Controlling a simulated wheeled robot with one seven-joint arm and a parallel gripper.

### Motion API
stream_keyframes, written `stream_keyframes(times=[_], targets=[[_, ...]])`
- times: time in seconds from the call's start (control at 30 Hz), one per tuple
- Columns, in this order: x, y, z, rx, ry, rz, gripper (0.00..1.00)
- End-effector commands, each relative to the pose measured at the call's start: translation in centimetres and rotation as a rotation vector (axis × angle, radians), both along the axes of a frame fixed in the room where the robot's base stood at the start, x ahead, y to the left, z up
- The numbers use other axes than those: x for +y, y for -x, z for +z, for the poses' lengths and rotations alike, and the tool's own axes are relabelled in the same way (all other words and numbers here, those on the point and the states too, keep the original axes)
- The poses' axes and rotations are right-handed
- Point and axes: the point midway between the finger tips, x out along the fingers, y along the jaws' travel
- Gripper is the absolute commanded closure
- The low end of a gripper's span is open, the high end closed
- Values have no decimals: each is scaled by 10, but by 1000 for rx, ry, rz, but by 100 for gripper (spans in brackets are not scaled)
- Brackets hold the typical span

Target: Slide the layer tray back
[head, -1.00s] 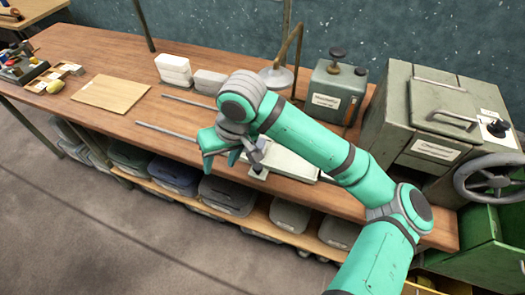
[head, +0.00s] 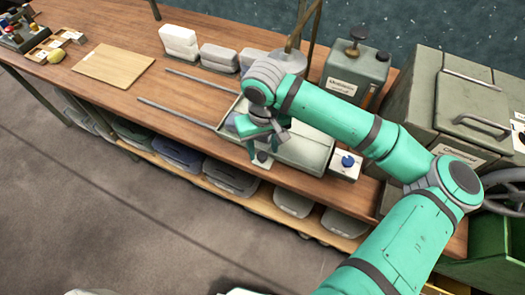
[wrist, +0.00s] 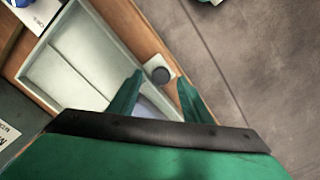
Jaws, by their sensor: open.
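The layer tray (head: 306,151) is a shallow pale grey tray with a divider. It lies on the bench at the right part of two rails, partly hidden by my arm, and also shows in the wrist view (wrist: 82,62). I see no contact. In the head view my gripper (head: 264,156) is over the tray's front left part.
Two grey rails (head: 178,113) run left from the tray over bare bench. A blue knob (head: 347,162) on a white block stands at the tray's right end. White blocks (head: 179,42), a green canister (head: 354,72) and a large grey-green box (head: 455,105) stand behind and right.

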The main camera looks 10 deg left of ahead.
Motion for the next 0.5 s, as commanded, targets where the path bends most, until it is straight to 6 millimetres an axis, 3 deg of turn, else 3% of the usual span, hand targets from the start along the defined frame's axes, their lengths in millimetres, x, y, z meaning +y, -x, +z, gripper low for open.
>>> stream_keyframes(times=[0.2,0.5], targets=[[3,0,-23,0,-1,6,55],[3,0,-28,0,-1,6,55]])
